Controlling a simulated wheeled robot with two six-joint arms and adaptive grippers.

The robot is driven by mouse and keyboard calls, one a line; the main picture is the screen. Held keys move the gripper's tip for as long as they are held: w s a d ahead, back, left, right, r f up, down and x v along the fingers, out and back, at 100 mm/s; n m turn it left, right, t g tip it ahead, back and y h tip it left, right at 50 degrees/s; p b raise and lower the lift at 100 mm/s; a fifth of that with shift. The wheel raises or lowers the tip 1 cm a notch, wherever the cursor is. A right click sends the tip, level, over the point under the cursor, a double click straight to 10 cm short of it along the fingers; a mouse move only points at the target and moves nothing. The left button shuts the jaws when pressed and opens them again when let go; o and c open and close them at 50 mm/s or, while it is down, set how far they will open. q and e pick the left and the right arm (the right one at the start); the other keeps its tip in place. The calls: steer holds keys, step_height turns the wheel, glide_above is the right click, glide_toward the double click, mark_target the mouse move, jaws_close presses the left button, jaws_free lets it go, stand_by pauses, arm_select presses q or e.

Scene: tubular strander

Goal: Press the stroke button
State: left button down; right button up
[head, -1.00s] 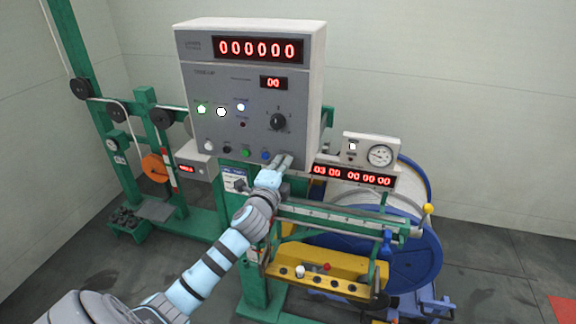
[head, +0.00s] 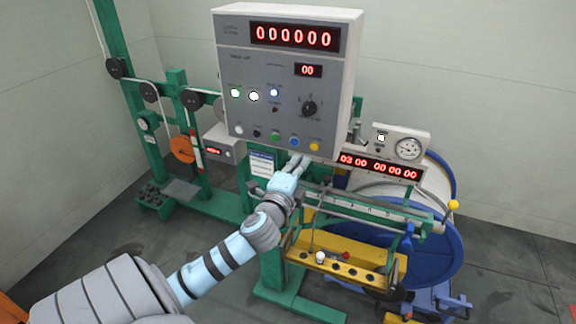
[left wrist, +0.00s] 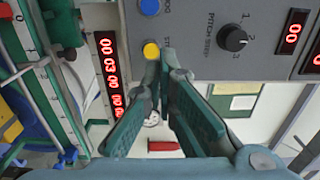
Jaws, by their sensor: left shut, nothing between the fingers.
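The control panel (head: 284,85) is a grey box with a bottom row of coloured buttons. The yellow button (head: 314,146) is at the right end of that row. It also shows in the left wrist view (left wrist: 151,50), beside a partly hidden label whose visible letters look like "ST". The blue button (head: 294,142) is next to it. My left gripper (head: 299,161) is shut and empty, just below the panel's lower edge in the head view. In the left wrist view its fingertips (left wrist: 167,54) are close beside the yellow button; I cannot tell whether they touch.
A red counter display (head: 378,167) and a round gauge (head: 408,148) stand right of the gripper. Below are a green rail (head: 385,212) and a yellow trough (head: 340,268). A blue-flanged reel (head: 440,255) is behind. A dark knob (head: 309,109) is on the panel.

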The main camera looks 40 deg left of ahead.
arm_select(q)
steer(key=v, duration=0.5)
steer(key=shift+s+d+f+b, duration=0.2)
steer(key=shift+d+b, duration=0.1)
steer(key=shift+d, duration=0.15)
stand_by(1.4)
